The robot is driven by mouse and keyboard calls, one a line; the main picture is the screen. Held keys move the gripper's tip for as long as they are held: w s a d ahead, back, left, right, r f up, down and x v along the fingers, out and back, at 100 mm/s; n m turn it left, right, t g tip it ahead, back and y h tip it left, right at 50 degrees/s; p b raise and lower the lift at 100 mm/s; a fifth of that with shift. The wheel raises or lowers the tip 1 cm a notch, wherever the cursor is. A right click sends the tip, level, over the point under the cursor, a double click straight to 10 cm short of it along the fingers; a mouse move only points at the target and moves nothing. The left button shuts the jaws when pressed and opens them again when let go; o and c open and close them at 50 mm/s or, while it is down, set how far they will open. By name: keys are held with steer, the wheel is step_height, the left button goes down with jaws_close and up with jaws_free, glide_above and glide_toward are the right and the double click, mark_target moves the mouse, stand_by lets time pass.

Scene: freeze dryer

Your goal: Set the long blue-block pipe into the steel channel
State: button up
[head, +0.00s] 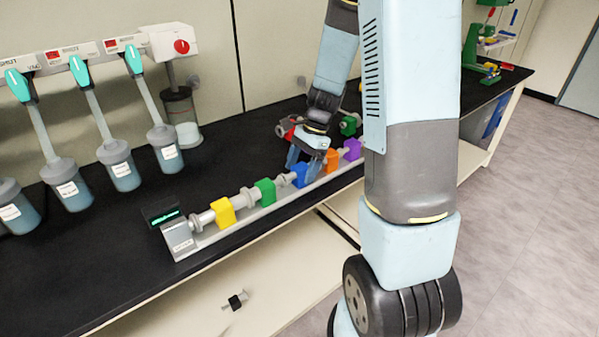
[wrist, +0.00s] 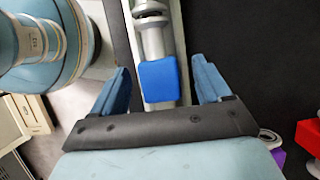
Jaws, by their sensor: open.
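The blue block (head: 300,175) of the pipe sits in the row along the steel channel (head: 262,210), between the green block (head: 265,191) and the orange block (head: 331,160). My gripper (head: 304,164) is over this blue block. In the wrist view the blue block (wrist: 159,80) lies between the two spread fingers of my gripper (wrist: 160,78), with a visible gap on each side. Its grey pipe runs lengthwise in line with the channel. Whether it is fully seated cannot be told. The orange end is hidden beneath the gripper in the wrist view.
Yellow (head: 223,212) and purple (head: 352,149) blocks also stand in the row. Red (head: 287,131) and green (head: 348,125) pieces lie behind. Several flasks line the back left; black bench between is clear.

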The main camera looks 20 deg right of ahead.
steer(key=v, duration=1.2)
steer(key=shift+r, duration=0.15)
steer(key=s+a+r+n+t+h, duration=0.2)
steer(key=s+r+n, duration=0.4)
steer(key=s, duration=0.4)
steer(key=s+a+r+n+t+h, duration=0.2)
steer(key=s+r+n+t, duration=0.3)
steer(key=s, duration=0.6)
steer(key=shift+a+r+n, duration=0.65)
steer(key=shift+r+n, duration=0.6)
steer(key=shift+n, duration=0.45)
